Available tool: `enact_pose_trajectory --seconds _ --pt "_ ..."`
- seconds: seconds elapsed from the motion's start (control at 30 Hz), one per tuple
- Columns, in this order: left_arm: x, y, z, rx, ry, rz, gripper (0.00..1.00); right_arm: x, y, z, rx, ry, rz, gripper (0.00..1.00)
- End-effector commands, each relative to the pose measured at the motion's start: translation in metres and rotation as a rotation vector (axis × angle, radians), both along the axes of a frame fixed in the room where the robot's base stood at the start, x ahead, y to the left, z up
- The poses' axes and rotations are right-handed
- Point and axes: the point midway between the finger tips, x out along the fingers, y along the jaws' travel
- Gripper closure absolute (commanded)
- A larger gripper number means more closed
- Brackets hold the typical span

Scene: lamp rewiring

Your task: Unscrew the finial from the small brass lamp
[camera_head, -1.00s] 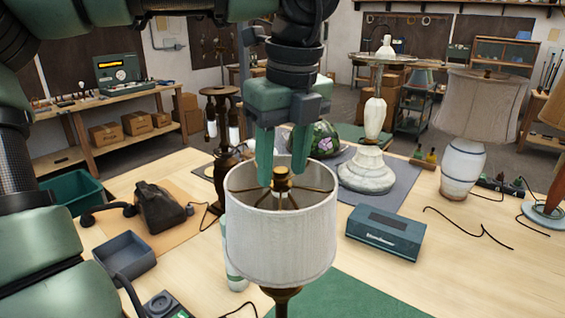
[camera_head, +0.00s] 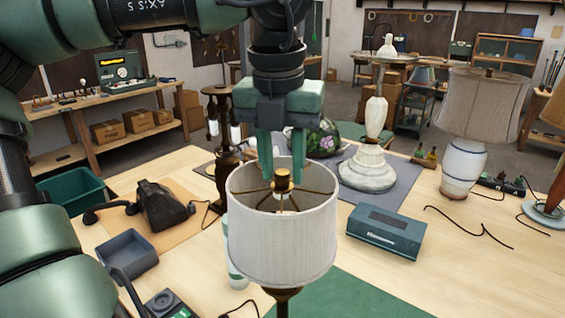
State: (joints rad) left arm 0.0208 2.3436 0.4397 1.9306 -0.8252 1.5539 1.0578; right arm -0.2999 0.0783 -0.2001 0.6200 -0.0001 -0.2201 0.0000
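The small brass lamp stands upright at the bottom centre with a white drum shade (camera_head: 282,238) and a brass stem (camera_head: 284,300) below it. The brass finial (camera_head: 282,181) sits at the middle of the shade's spokes, inside the open top. My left gripper (camera_head: 283,178) points straight down over the shade. Its two green fingers are spread, with their tips at about the finial's height in the picture, one to each side of it. Whether the fingers touch the finial cannot be told. My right gripper is not in view.
A teal box (camera_head: 386,232) lies right of the shade. A black telephone (camera_head: 160,205), a grey tray (camera_head: 127,254) and a green bin (camera_head: 75,190) are at left. A white lamp base (camera_head: 366,170) and a large shaded lamp (camera_head: 463,165) stand behind at right.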

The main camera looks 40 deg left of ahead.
Motion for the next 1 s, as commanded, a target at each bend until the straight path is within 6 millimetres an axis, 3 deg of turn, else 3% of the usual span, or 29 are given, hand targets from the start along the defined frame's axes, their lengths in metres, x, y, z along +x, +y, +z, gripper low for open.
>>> enact_pose_trajectory --seconds 0.03,0.1,0.3,0.5,0.6,1.0 --pt "0.000 0.000 0.000 0.000 0.000 0.001 0.85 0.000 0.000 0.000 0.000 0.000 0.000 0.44" --pt "0.000 0.000 0.000 0.000 0.000 0.001 1.00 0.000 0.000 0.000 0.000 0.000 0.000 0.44" --pt "0.000 0.000 -0.002 0.005 -0.001 0.067 1.00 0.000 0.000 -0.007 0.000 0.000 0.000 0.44" --pt "0.001 0.000 -0.004 0.010 -0.005 0.503 1.00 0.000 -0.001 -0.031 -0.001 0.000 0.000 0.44" --pt "0.001 -0.001 0.001 0.001 0.001 0.633 1.00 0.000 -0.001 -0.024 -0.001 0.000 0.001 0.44" --pt "0.001 -0.001 0.000 0.000 0.001 0.711 1.00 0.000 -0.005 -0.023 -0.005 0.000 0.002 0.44"
